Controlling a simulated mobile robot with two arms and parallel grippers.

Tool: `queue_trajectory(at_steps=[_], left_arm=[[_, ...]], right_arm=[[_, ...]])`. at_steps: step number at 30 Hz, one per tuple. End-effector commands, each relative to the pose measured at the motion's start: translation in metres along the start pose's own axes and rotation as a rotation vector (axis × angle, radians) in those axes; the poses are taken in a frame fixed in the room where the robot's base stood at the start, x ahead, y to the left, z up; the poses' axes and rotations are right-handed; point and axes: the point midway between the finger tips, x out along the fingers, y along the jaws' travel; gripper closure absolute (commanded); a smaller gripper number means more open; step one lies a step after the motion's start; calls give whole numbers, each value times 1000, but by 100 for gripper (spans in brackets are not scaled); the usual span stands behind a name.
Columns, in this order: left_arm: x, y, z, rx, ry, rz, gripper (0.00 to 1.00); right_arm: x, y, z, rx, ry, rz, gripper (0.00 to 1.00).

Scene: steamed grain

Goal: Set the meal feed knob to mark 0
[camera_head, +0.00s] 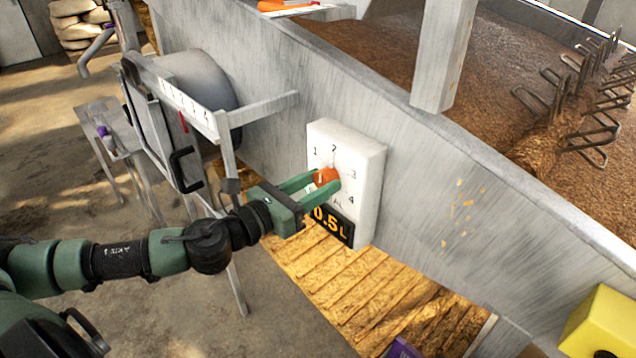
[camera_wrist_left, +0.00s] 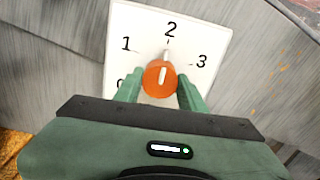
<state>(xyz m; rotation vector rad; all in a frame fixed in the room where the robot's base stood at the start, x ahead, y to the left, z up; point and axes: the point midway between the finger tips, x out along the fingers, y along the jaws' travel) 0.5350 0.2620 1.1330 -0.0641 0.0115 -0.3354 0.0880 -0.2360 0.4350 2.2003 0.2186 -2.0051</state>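The meal feed knob (camera_head: 326,176) is a round orange knob on a white dial plate (camera_head: 371,177) fixed to the grey trough wall. In the left wrist view the knob (camera_wrist_left: 159,80) has a white line that points up towards mark 2. Marks 1, 2 and 3 are readable there; mark 0 is mostly hidden behind the left finger. My left gripper (camera_head: 322,183) has one finger on each side of the knob, and both appear to touch it. A black display (camera_head: 333,224) below the knob reads 0.5 L and is partly covered. My right gripper is not in view.
A lever scale (camera_head: 190,106) with marks and a red pointer stands left of the dial. The trough holds brown grain (camera_head: 370,45) and metal paddles. A yellow box (camera_head: 603,325) is at the lower right. A slatted wooden platform (camera_head: 345,285) lies below the dial.

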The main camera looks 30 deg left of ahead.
Motion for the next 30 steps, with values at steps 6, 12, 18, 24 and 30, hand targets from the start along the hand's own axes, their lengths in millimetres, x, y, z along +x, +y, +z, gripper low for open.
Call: queue_trajectory(at_steps=[6, 12, 18, 24, 30], left_arm=[[0, 0, 0, -9, 0, 1, 100], [0, 0, 0, -73, -1, 1, 100], [0, 0, 0, -211, -2, 1, 100], [0, 0, 1, -396, -2, 1, 100], [0, 0, 2, -589, -3, 2, 100]], right_arm=[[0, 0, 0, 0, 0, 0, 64], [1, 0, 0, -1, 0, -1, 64], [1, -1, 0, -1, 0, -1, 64], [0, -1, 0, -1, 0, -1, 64], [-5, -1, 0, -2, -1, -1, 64]])
